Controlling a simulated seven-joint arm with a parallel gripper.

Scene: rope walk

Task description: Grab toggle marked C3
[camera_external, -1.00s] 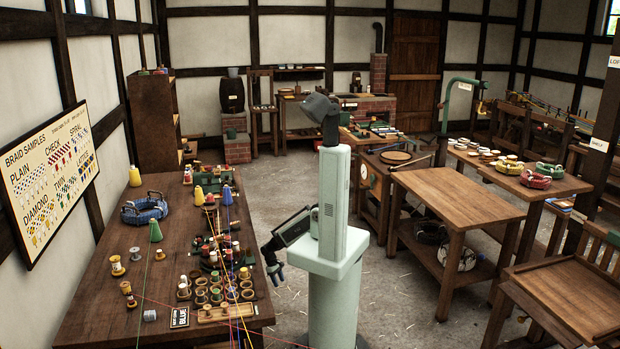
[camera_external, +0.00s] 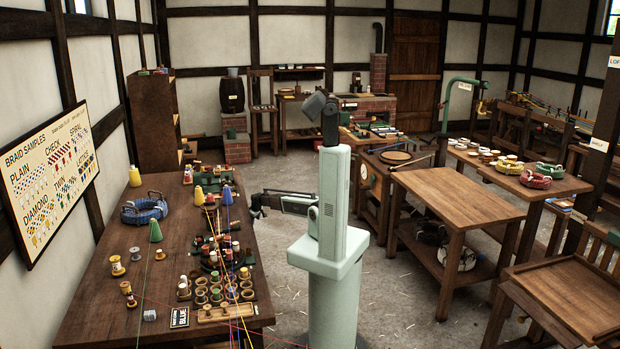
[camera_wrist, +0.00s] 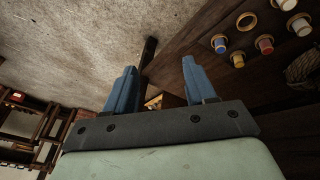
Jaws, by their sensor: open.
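No mark reading C3 is legible in either view, so I cannot tell which thing is the toggle. In the wrist view, small round pieces with coloured ends show at the upper right on dark wood, among them a yellow one (camera_wrist: 238,60), a red one (camera_wrist: 265,44) and a blue one (camera_wrist: 218,43). I cannot tell whether they are toggles. My gripper (camera_wrist: 160,85) is open, with its two blue fingers apart and no thing held between them. In the external view my gripper (camera_external: 256,205) is at the right edge of the long work table (camera_external: 105,285).
Spools, cones and taut coloured threads crowd the work table's right half. A bare wooden table (camera_external: 455,193) is right of my base. Open floor (camera_external: 390,295) lies between the tables.

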